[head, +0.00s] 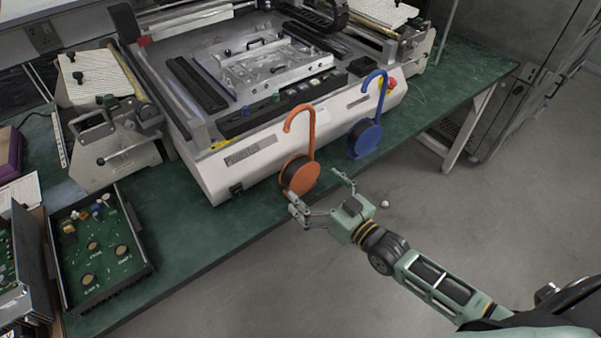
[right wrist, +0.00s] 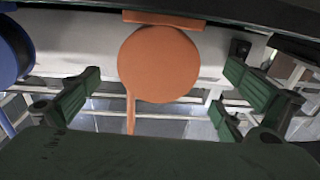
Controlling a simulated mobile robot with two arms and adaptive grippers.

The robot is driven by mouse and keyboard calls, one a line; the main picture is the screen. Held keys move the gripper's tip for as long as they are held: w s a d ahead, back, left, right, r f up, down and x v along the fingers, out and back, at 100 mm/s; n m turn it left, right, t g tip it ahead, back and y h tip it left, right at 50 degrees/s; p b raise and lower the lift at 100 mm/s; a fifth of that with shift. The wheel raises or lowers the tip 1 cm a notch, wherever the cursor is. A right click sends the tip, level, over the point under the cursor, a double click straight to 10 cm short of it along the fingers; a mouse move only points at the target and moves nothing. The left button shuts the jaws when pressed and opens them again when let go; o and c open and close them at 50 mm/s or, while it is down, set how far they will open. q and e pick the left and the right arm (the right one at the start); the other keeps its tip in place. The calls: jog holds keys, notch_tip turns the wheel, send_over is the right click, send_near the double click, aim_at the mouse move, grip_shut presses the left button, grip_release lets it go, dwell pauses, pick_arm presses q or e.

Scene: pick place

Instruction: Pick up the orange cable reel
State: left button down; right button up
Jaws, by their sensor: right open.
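The orange cable reel (head: 301,174) stands upright near the front edge of the green table, its hooked handle pointing up, in front of the white machine. In the right wrist view the orange reel (right wrist: 159,64) shows its round face in the middle, between the fingers. My right gripper (head: 322,190) is open and empty, at the table's front edge, with its fingers toward the reel. One finger is close to the reel's lower left; I cannot tell whether it touches. My left gripper is not in view.
A blue cable reel (head: 365,137) stands to the right of the orange one; its edge shows in the right wrist view (right wrist: 14,50). The white machine (head: 245,165) is close behind both. A tray with a circuit board (head: 98,250) lies at left on the green table (head: 190,240).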

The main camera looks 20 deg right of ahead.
aim_at(306, 177)
jog(key=x, duration=0.4)
jog(key=shift+w+r+p, duration=0.3)
jog(key=shift+w+p, duration=0.1)
jog(key=shift+w+a+f, duration=0.1)
jog(key=shift+w+a, duration=0.1)
jog(key=shift+w, duration=0.15)
jog(key=c, duration=1.7)
